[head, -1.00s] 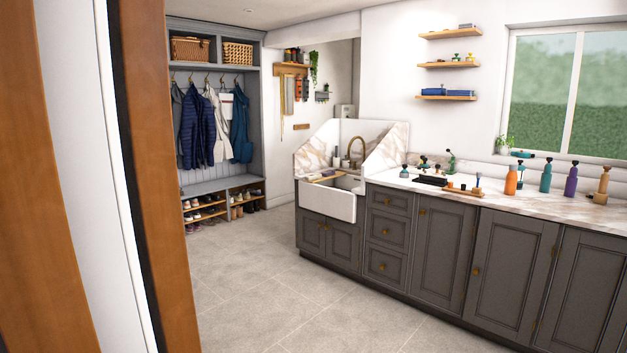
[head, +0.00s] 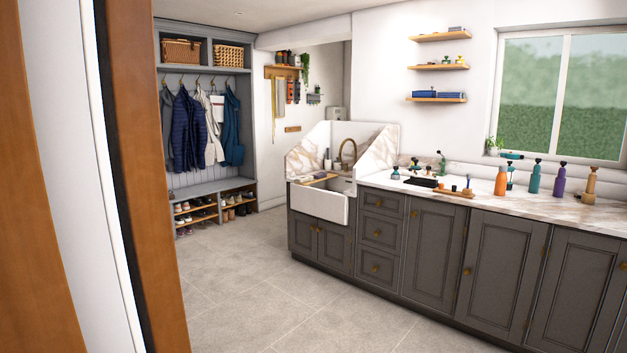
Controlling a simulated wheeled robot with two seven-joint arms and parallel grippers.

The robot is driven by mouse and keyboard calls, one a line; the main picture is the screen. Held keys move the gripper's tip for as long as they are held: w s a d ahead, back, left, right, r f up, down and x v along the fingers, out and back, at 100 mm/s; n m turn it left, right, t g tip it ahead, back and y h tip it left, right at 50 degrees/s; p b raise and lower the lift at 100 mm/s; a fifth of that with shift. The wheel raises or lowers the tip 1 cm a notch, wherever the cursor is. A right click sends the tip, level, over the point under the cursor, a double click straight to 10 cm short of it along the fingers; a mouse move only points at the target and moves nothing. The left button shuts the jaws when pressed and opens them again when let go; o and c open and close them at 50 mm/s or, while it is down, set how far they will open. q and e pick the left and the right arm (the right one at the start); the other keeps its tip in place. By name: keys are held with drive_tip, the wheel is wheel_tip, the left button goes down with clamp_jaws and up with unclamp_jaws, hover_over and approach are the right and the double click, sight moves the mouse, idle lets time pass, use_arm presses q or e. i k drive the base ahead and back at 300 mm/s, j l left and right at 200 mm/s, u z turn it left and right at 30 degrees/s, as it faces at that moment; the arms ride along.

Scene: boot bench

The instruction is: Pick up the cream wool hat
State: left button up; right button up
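I cannot make out a cream wool hat in the head view. A grey boot bench (head: 200,189) stands in the far left corner, with coats (head: 187,130) on hooks above its seat and shoes (head: 196,212) in the cubbies below. Two wicker baskets, a left one (head: 182,51) and a right one (head: 228,58), sit in its top compartments; what they hold is hidden. Neither of my grippers is in view.
A wooden door edge (head: 140,180) is close on the left. A white sink (head: 320,204) and dark cabinets (head: 430,255) with a marble worktop (head: 560,205) run along the right. Several bottles stand on the worktop. The tiled floor (head: 250,280) towards the bench is clear.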

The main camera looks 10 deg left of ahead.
sight(307, 178)
drive_tip(key=i+l+z, duration=0.15)
drive_tip(key=i+l, duration=0.15)
drive_tip(key=i+l+z, duration=0.1)
drive_tip(key=i, duration=0.4)
drive_tip(key=i+u, duration=0.15)
drive_tip(key=i, duration=0.35)
drive_tip(key=i+u, duration=0.1)
drive_tip(key=i, duration=0.35)
drive_tip(key=i+l+u, duration=0.15)
drive_tip(key=i, duration=0.35)
drive_tip(key=i+l+u, duration=0.15)
drive_tip(key=i, duration=0.3)
drive_tip(key=i+l+u, duration=0.1)
drive_tip(key=i, duration=0.35)
drive_tip(key=i+u, duration=0.2)
drive_tip(key=i, duration=0.5)
drive_tip(key=i+u, duration=0.15)
drive_tip(key=i, duration=0.55)
drive_tip(key=i+l+u, duration=0.2)
drive_tip(key=i, duration=0.5)
drive_tip(key=i+j, duration=0.05)
drive_tip(key=j, duration=0.05)
